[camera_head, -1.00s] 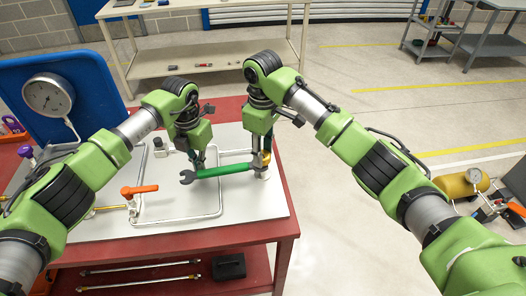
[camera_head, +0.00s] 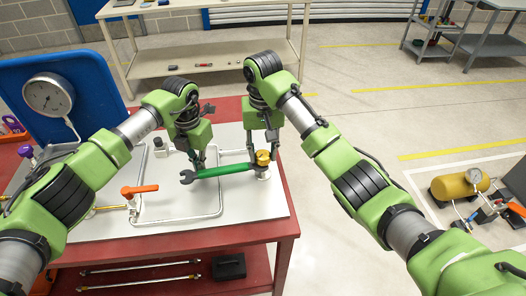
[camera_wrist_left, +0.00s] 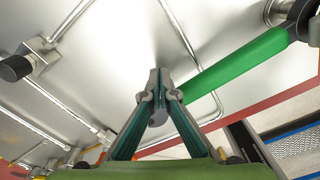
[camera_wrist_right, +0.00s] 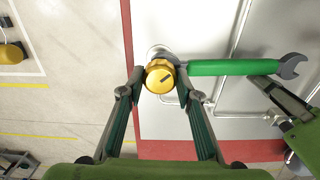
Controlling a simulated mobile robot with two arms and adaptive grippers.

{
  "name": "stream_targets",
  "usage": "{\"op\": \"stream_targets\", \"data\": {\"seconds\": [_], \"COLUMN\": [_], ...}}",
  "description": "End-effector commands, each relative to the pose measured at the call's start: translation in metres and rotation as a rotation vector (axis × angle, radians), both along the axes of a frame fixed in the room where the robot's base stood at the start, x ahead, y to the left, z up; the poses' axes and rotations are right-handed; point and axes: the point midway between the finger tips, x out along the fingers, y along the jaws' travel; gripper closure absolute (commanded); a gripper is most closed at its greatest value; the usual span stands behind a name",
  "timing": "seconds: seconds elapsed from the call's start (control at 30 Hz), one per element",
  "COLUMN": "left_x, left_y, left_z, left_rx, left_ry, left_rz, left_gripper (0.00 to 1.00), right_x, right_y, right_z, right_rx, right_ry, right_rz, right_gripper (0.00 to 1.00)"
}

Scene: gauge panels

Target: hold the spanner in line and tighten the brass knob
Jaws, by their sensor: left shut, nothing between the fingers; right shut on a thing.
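The brass knob (camera_head: 263,160) sits on a pale round fitting at the right end of the panel; it shows round and yellow with a dark mark in the right wrist view (camera_wrist_right: 160,77). My right gripper (camera_head: 263,147) is shut on the knob, one finger on each side. The green spanner (camera_head: 222,170) lies from beside the knob leftward, its grey open jaw (camera_wrist_right: 291,66) at the far end. My left gripper (camera_head: 197,165) is shut and empty, its fingertips (camera_wrist_left: 159,80) close beside the spanner handle (camera_wrist_left: 235,62); I cannot tell whether they touch.
A white panel (camera_head: 105,226) on the red table (camera_head: 240,231) carries bent metal pipes, an orange lever (camera_head: 139,189) and a purple knob (camera_head: 26,151).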

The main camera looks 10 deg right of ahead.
Motion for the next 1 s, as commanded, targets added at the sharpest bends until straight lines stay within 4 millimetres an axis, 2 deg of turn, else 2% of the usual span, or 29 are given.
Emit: {"op": "stream_targets", "data": {"seconds": [0.5,0.7,1.0], "left_x": [-0.0001,-0.0001,-0.0002], "left_y": [0.0002,0.0002,0.0002], "left_z": [0.0001,0.0001,0.0001], "left_rx": [0.0,0.0,0.0], "left_ry": [0.001,0.001,0.001], "left_rz": [0.0,0.0,0.0], "left_gripper": [1.0,1.0,1.0], "right_x": [0.0029,0.0031,0.0034], "right_y": [-0.0004,-0.0005,-0.0006], "right_z": [0.0034,0.0036,0.0038], "right_rx": [0.002,0.002,0.003], "right_ry": [-0.011,-0.012,-0.013], "right_rz": [-0.464,-0.586,-0.681], "right_gripper": [0.9,0.9,0.9]}}
